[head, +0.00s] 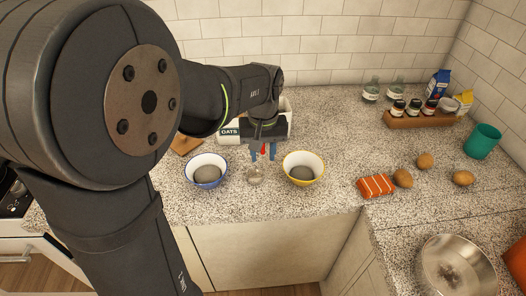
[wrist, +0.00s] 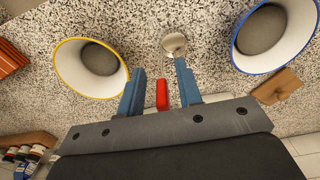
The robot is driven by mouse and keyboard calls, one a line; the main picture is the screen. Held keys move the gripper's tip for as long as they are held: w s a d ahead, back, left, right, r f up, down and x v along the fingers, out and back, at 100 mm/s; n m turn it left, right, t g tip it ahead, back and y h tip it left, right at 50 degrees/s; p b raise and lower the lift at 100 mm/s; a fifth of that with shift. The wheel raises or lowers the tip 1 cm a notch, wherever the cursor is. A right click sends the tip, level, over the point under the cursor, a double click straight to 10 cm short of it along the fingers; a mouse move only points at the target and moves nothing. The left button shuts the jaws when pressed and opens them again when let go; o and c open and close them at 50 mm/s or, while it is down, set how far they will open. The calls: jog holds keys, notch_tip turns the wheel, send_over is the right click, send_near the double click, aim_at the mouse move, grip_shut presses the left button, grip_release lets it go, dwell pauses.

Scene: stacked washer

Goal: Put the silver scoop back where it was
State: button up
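The silver scoop (head: 254,175) sits on the granite counter between a blue-rimmed bowl (head: 207,170) and a yellow-rimmed bowl (head: 303,168). In the wrist view it is a small round metal shape (wrist: 174,44) just beyond the fingertips. My gripper (head: 263,156) hangs over the counter behind the scoop with its blue fingers apart. In the wrist view the gripper (wrist: 156,65) is open. A small red piece (wrist: 162,95) shows between the fingers, touching neither; I cannot tell whether it belongs to the scoop. Both bowls hold grey contents.
A container labelled OATS (head: 230,132) stands behind my gripper, partly hidden. A wooden rack of jars (head: 422,119), a teal cup (head: 482,141), an orange striped packet (head: 376,186), several potatoes and a metal bowl (head: 456,268) are to the right. The counter in front of the rack is mostly clear.

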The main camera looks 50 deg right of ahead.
notch_tip(320, 180, up, 12)
jog(key=shift+s+a+r, duration=0.15)
dwell(0.3)
notch_tip(320, 180, down, 12)
jog(key=shift+r, duration=1.95)
